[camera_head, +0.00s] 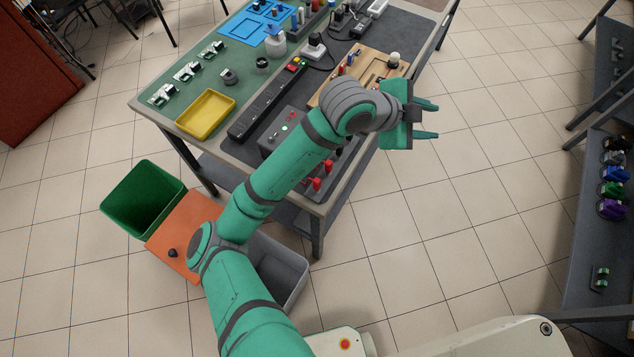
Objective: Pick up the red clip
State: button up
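My gripper (435,120) is open and empty, with its two green fingers apart and pointing right. It is off the right edge of the workbench (349,188), above the tiled floor. No red clip can be made out for sure. Small red pieces (317,184) sit near the bench's front corner, partly behind my arm, and I cannot tell what they are. Several coloured coiled or clip-like items, including a blue one (613,173), a green one (612,189) and a purple one (611,209), lie on the dark rack (592,235) at the right; none there looks red.
A yellow tray (205,114), a black power strip (267,101) and a wooden board (383,62) are on the bench. A green bin (143,199), an orange lid or panel (187,232) and a grey bin (284,264) stand below. The floor between bench and rack is clear.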

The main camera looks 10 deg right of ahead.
jog(key=a+f+m+g+y, duration=0.1)
jog(key=a+f+y, duration=0.2)
jog(key=a, duration=0.3)
jog(key=a+f+m+y, duration=0.2)
jog(key=a+f+y, duration=0.15)
jog(key=a, duration=0.25)
jog(key=y, duration=0.4)
send_over(317, 180)
jog(key=d, duration=0.1)
jog(key=shift+f+g, duration=0.4)
jog(key=shift+f, duration=0.4)
jog(key=shift+a+f+y, duration=0.2)
jog(key=shift+f+y, duration=0.05)
jog(key=shift+f, duration=0.05)
notch_tip(317, 180, down, 5)
jog(key=shift+r, duration=0.1)
jog(key=f, duration=0.4)
jog(key=shift+a+f, duration=0.3)
jog(key=shift+f, duration=0.05)
jog(key=shift+w+f, duration=0.15)
jog(key=shift+f, duration=0.2)
jog(key=shift+d, duration=0.15)
jog(key=shift+s+a, duration=0.2)
grip_shut()
